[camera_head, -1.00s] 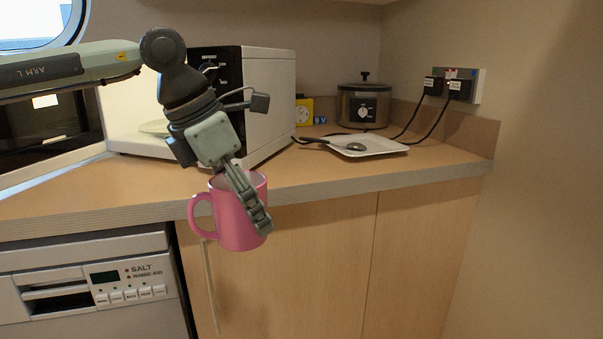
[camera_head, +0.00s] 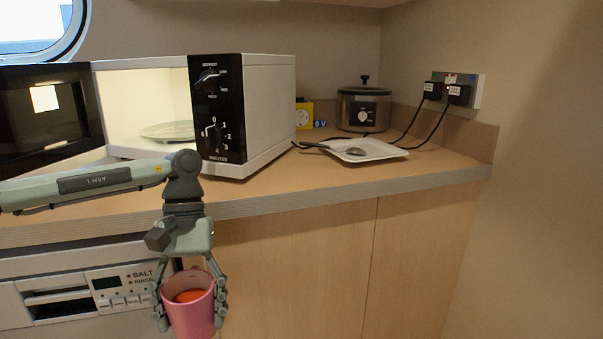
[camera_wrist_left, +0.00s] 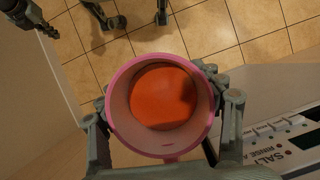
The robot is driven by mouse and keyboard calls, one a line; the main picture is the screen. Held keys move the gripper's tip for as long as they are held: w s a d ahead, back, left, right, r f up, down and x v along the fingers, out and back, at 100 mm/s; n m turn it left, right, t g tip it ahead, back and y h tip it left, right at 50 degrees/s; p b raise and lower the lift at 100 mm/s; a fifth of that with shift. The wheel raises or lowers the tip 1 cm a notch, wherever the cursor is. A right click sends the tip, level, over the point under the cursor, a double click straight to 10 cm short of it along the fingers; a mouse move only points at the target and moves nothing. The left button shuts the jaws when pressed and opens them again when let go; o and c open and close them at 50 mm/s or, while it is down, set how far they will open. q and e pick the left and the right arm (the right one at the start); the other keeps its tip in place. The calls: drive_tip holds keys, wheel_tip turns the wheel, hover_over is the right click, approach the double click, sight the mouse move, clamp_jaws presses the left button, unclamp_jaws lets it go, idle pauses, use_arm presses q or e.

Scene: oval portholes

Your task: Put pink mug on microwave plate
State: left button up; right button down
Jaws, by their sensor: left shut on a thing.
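The pink mug (camera_head: 193,313) is held upright in my left gripper (camera_head: 190,298), in front of and below the counter edge. The fingers are shut on its two sides. In the left wrist view I look down into the mug (camera_wrist_left: 113,125), which has orange contents, with my left gripper's fingers (camera_wrist_left: 163,110) on either side. The microwave (camera_head: 268,110) stands on the counter with its door open to the left. Its round plate (camera_head: 170,131) lies inside the lit cavity, partly hidden by the control panel.
The open microwave door (camera_head: 45,115) reaches left over the counter. A white tray (camera_head: 385,150) with a spoon-like utensil, a grey cooker (camera_head: 362,108) and a yellow box (camera_head: 304,114) are at the right. The counter front (camera_head: 300,188) is clear. A dishwasher (camera_head: 90,290) is below.

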sight(190, 336)
use_arm(q)
drive_tip(key=f, duration=0.1)
drive_tip(key=f+m, duration=0.1)
drive_tip(key=f, duration=0.1)
drive_tip(key=shift+s+a+f+m+y, duration=0.3)
drive_tip(key=shift+s+a+f, duration=0.05)
drive_tip(key=shift+s, duration=0.05)
drive_tip(key=shift+w+f, duration=0.1)
drive_tip(key=shift+f, duration=0.15)
drive_tip(key=shift+f, duration=0.1)
idle(0.4)
